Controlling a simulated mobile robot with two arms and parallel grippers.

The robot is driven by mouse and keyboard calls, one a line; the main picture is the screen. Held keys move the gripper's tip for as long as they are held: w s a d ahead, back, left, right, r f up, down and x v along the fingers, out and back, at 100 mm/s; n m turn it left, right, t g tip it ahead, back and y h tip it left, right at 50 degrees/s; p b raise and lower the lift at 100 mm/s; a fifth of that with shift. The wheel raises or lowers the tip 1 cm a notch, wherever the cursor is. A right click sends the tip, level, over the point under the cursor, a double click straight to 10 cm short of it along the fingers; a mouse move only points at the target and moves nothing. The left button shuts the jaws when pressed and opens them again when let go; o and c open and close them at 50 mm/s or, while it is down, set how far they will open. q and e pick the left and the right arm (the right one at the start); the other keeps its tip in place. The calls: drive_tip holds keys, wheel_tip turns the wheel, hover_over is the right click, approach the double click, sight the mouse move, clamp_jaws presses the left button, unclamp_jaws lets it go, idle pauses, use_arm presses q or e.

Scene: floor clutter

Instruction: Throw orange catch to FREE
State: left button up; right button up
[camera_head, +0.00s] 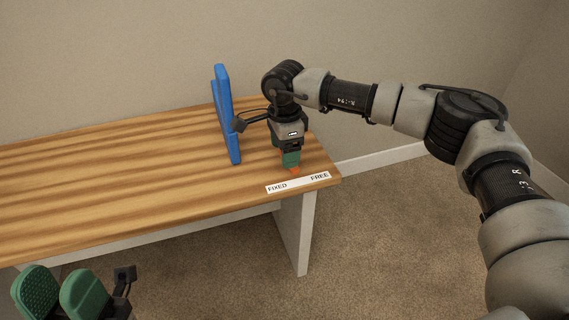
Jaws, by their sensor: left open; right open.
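The orange catch (294,170) shows as a small orange bit just below the fingertips of my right gripper (291,160), near the table's right end. Most of the catch is hidden by the gripper. The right gripper points down and is open; whether its fingers touch the catch I cannot tell. A white label strip (299,182) in front of it reads FIXED at its left and FREE at its right. The catch's exact position between the two words is unclear. My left gripper (62,292) is open and empty at the bottom left, in front of the table.
A blue upright panel (227,120) stands on the wooden table (120,170), left of my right gripper. The table top to the left is bare. A wall is behind, and open carpet (390,240) lies to the right.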

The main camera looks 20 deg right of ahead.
drive_tip(key=shift+f+b, duration=0.35)
drive_tip(key=shift+f, duration=1.4)
drive_tip(key=c, duration=0.9)
